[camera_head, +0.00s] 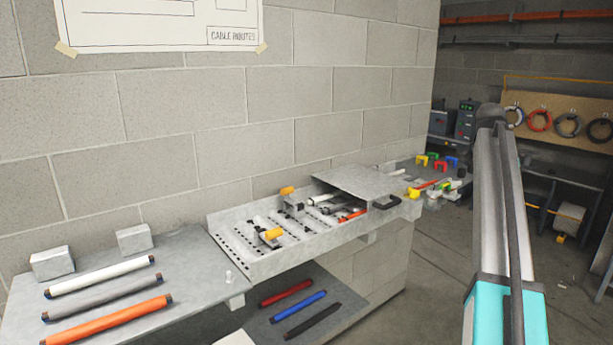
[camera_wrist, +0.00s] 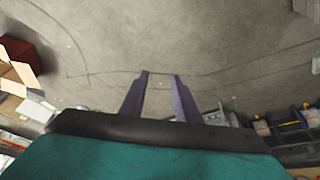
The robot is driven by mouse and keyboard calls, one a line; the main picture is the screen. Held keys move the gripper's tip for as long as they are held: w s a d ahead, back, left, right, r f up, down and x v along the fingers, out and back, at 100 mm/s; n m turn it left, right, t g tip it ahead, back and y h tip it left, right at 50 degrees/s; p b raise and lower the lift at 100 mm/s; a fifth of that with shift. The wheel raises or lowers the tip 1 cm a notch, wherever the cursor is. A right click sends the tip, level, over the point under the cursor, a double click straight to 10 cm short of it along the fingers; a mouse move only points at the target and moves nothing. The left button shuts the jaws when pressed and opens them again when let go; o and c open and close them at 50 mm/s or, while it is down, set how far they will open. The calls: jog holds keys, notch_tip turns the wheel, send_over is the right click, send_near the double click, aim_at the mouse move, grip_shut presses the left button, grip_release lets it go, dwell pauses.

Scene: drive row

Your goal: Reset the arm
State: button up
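My arm (camera_head: 505,215) rises at the right of the head view, with a grey link above a teal section. It stands apart from the wall bench in the picture. My gripper (camera_wrist: 161,75) shows in the wrist view as two purple fingers with a clear gap between them. Nothing is between the fingers; bare concrete floor (camera_wrist: 190,40) shows beyond them. I cannot make out the gripper in the head view.
A bench along the block wall carries a perforated metal tray (camera_head: 250,263) with orange-handled clamps, and white, grey and orange tubes (camera_head: 110,320). A lower shelf holds more tubes (camera_head: 305,306). The wrist view shows an open cardboard box (camera_wrist: 15,75) at left and shelving at lower right.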

jog(key=a+f+n+g, duration=0.1)
jog(key=a+f, duration=0.5)
jog(key=f, duration=0.7)
jog(key=w+a+f+n+g+y, duration=0.15)
jog(key=a+f, duration=0.45)
jog(key=f, duration=0.6)
jog(key=a+f+n+g, duration=0.1)
jog(key=a+f+n, duration=0.1)
jog(key=a+f, duration=0.8)
jog(key=s+a+f+n, duration=0.1)
jog(key=s+a+f, duration=0.25)
jog(key=f, duration=0.45)
jog(key=s+a+f+n+g, duration=0.1)
jog(key=s+a+f+n, duration=0.15)
jog(key=s+f, duration=0.4)
jog(key=s+a+f, duration=0.3)
jog(key=a+f, duration=0.1)
jog(key=f, duration=0.6)
jog(key=s+a+f+n, duration=0.4)
jog(key=s+f, duration=0.1)
jog(key=s, duration=0.4)
jog(key=s+a+f+n+y, duration=0.1)
jog(key=s+a+f+n, duration=0.3)
jog(key=s, duration=0.6)
jog(key=s+a+f+n+y+b, duration=0.1)
jog(key=s+a+f+n, duration=0.4)
jog(key=s, duration=0.5)
jog(key=shift+s+a+f, duration=0.15)
jog(key=shift+a+f, duration=0.5)
jog(key=shift+f, duration=0.15)
